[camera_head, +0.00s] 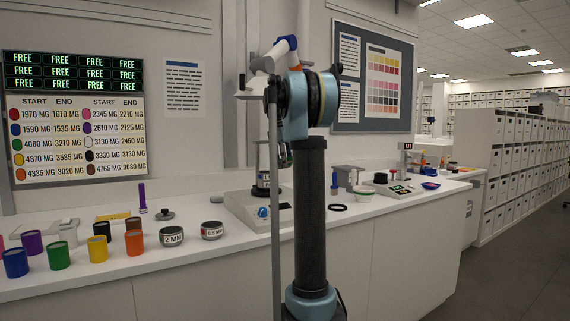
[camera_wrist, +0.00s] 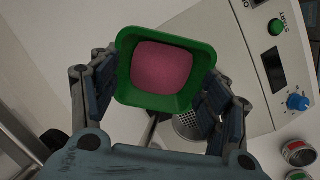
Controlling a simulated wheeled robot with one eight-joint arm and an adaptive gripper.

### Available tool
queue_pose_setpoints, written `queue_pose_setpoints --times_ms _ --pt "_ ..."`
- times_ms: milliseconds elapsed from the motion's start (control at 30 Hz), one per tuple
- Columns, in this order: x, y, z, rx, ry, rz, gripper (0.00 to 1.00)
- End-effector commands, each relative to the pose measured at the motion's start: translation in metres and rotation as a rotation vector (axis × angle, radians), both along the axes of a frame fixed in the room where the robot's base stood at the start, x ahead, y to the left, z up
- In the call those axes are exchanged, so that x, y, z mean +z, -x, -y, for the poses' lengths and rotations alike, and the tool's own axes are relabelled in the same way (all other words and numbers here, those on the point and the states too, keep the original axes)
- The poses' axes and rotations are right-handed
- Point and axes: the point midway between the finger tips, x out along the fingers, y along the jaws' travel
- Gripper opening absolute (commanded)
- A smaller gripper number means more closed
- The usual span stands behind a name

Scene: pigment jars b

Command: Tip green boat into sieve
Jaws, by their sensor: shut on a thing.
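My gripper (camera_wrist: 155,100) is shut on the green boat (camera_wrist: 123,70), a square green tray with rounded corners, one finger on either side. A mass of pink-red pigment (camera_wrist: 165,70) lies in the boat, which looks roughly level. Below and partly hidden by the boat and right finger is a grey perforated metal surface (camera_wrist: 188,124), perhaps the sieve mesh. In the head view a dark round stack (camera_head: 262,184) stands on the bench machine (camera_head: 248,212), partly behind my arm. My gripper is mostly hidden there.
Two round containers, one marked 2 MM (camera_head: 171,236) and another beside it (camera_head: 212,230), stand on the counter left of the machine. Coloured jars, including an orange one (camera_head: 134,242), stand further left. A balance (camera_head: 393,189) is to the right.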

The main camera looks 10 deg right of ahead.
Motion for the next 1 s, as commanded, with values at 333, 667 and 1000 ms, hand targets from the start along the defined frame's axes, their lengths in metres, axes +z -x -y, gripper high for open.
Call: queue_pose_setpoints --times_ms 333,667,1000 --pt "0.006 0.004 -0.013 0.003 0.106 0.034 0.52" --pt "0.011 0.008 -0.025 0.004 0.212 0.066 0.52" --pt "0.018 0.011 -0.037 0.006 0.368 0.117 0.52"
